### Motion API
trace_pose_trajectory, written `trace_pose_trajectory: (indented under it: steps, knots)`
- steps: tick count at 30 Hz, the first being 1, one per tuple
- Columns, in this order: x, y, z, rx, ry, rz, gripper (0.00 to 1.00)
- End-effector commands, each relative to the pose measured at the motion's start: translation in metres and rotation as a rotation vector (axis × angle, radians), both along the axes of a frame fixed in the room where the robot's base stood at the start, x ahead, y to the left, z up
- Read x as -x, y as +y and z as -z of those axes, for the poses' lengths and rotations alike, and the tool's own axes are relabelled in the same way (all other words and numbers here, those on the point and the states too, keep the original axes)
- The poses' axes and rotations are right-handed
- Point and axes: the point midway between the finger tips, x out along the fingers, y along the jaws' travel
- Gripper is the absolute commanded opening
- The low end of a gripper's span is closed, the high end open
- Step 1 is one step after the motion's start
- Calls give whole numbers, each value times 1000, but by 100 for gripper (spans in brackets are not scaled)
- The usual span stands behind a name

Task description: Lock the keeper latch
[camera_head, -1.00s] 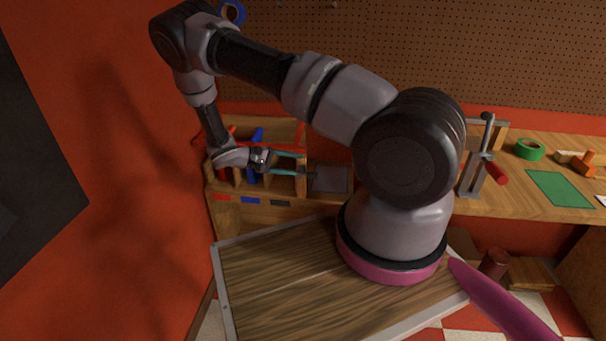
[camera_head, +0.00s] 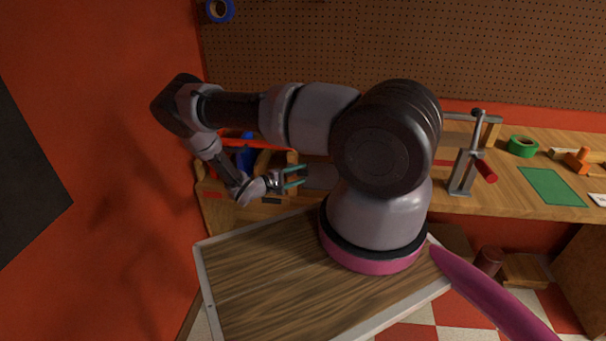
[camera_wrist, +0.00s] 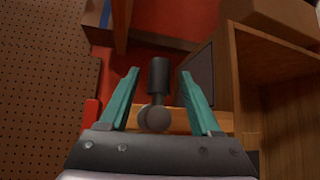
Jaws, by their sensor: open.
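My gripper (camera_head: 304,176) is open, with its two teal fingers apart, in front of the bench's left part. In the wrist view, a dark grey knob (camera_wrist: 157,76) on a short stem with a rounded end (camera_wrist: 153,119) shows between the fingers. I see no finger closed on it. It may be the keeper latch, but I cannot tell for sure. A grey plate (camera_head: 321,177) lies just right of the fingertips in the head view. A grey panel also shows right of the fingers in the wrist view (camera_wrist: 202,75).
A wooden rack with blue (camera_head: 245,158) and red parts is behind my gripper. A grey metal post (camera_head: 463,172) with a red handle (camera_head: 486,170) stands on the bench at right. Pegboard (camera_head: 400,50) backs the bench.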

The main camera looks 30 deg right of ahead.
Motion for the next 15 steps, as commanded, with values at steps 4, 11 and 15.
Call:
trace_pose_trajectory:
  steps: [4,11,15]
  knots:
    - [-3,-15,2,0,-2,1,64]
    - [-4,-19,2,0,-1,0,64]
    - [-4,-19,2,0,-1,0,60]
